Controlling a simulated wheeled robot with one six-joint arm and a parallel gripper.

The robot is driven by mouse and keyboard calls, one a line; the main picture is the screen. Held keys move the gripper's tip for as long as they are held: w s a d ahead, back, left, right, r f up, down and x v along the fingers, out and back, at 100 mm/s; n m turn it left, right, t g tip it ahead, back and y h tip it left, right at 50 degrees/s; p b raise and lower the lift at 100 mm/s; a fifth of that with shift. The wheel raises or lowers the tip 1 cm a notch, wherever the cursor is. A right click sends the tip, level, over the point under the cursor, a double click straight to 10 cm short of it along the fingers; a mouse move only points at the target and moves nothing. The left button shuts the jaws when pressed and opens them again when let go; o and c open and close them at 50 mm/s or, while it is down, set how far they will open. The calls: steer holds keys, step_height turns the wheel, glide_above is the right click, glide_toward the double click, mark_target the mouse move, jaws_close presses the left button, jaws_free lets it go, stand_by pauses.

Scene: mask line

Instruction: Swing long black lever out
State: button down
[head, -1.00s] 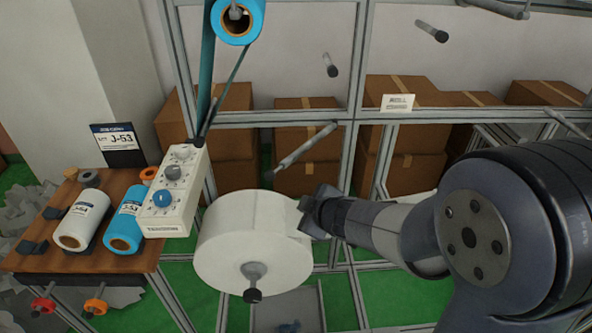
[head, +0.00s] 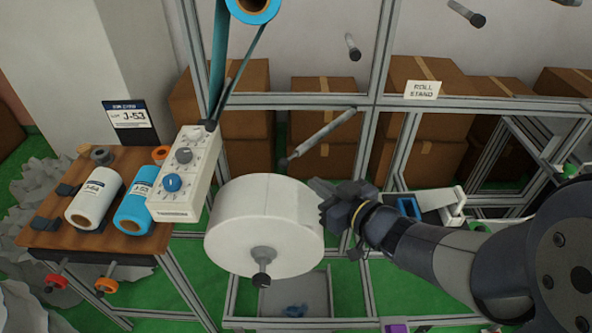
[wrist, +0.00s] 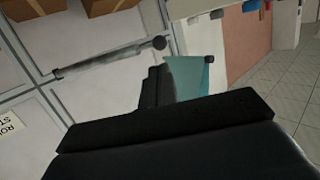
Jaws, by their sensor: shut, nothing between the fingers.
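A long dark grey rod with a black end (head: 322,137) sticks out from the frame above the large white roll. It also shows in the wrist view (wrist: 110,60). I cannot tell whether it is the long black lever. A thinner dark rod (head: 221,98) stands beside the teal strip, above the white control box. My gripper (head: 322,192) is at the right upper side of the white roll (head: 262,222), below and right of the long rod and apart from it. Its jaws are shut and empty. In the wrist view my black gripper parts hide much of the lower picture.
The white control box (head: 184,172) with knobs stands left of the roll. A wooden table (head: 110,240) with rolls is further left. The metal frame (head: 375,75) and cardboard boxes (head: 425,155) are behind. A ROLL STAND sign (head: 424,90) hangs at upper right.

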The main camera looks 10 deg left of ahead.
mark_target(280, 164)
steer(key=x, duration=0.8)
steer(key=shift+w+a+f+p, duration=0.1)
steer(key=shift+a+p, duration=0.15)
steer(key=shift+p, duration=0.05)
steer(key=a, duration=0.1)
steer(key=w+a, duration=0.1)
steer(key=a+b, duration=0.1)
steer(key=a, duration=0.1)
steer(key=shift+w, duration=0.35)
